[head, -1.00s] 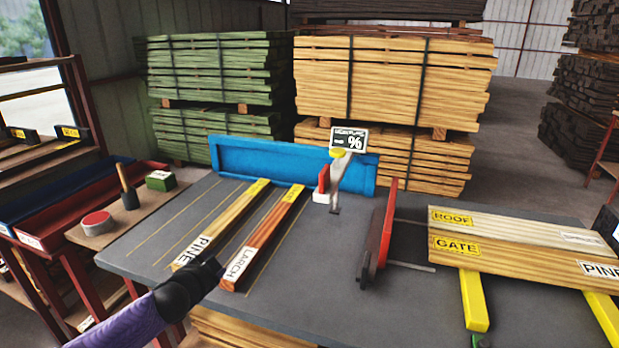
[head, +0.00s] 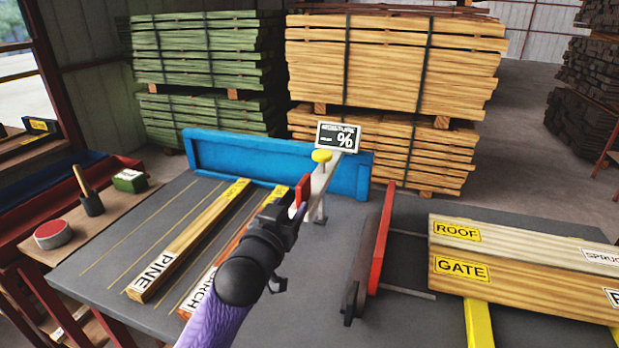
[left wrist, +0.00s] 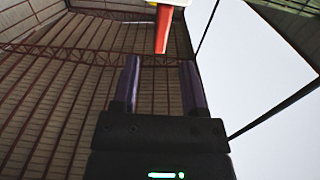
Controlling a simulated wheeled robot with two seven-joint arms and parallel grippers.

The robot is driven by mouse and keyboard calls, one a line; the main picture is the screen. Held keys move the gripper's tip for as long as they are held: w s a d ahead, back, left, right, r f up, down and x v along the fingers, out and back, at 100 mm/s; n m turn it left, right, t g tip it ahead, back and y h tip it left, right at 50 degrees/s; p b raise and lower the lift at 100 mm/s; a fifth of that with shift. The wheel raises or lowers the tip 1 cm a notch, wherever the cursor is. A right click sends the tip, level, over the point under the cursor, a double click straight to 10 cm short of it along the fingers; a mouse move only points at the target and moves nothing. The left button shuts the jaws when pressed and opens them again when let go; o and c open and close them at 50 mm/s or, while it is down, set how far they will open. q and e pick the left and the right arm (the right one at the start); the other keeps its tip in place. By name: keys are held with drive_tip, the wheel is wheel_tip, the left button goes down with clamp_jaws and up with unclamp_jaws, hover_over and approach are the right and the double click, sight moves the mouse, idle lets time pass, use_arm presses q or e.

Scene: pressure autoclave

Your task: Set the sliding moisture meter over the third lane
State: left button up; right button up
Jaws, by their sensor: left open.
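The moisture meter (head: 320,190) stands at the blue rail (head: 270,165) at the table's back, right of the boards. It has a white arm, yellow knob, red handle (head: 302,190) and a "%" display (head: 338,136). My left gripper (head: 286,208) is in front of the red handle and partly covers the meter's lower part. In the left wrist view my open fingers (left wrist: 161,82) have the red handle (left wrist: 163,30) beyond their tips, roughly between them. Contact cannot be told. Thin yellow lines mark lanes (head: 135,235) on the table; a PINE board (head: 190,240) and a LARCH board (head: 225,255) lie along them.
A red upright fence (head: 382,240) stands right of my left arm. ROOF (head: 500,234) and GATE (head: 500,273) boards lie further right on yellow supports. A side bench at left holds a red round tin (head: 54,234), a handled tool and a green box (head: 129,181).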

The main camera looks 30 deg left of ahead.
sight(298, 194)
use_arm(q)
drive_tip(key=b+x, duration=0.2)
drive_tip(key=x, duration=0.5)
drive_tip(key=shift+w+f, duration=0.1)
drive_tip(key=shift+w, duration=0.2)
drive_tip(key=shift+w+a, duration=0.2)
drive_tip(key=shift+w, duration=0.15)
use_arm(e)
drive_tip(key=shift+g, duration=0.3)
drive_tip(key=s+d+f, duration=0.2)
drive_tip(key=shift+s+f, duration=0.3)
drive_tip(key=shift+s, duration=0.05)
use_arm(q)
clamp_jaws()
use_arm(e)
drive_tip(key=shift+w, duration=0.45)
drive_tip(key=shift+s+a, duration=0.1)
drive_tip(key=shift+s, duration=0.4)
drive_tip(key=shift+w, duration=0.2)
drive_tip(key=shift+w, duration=0.35)
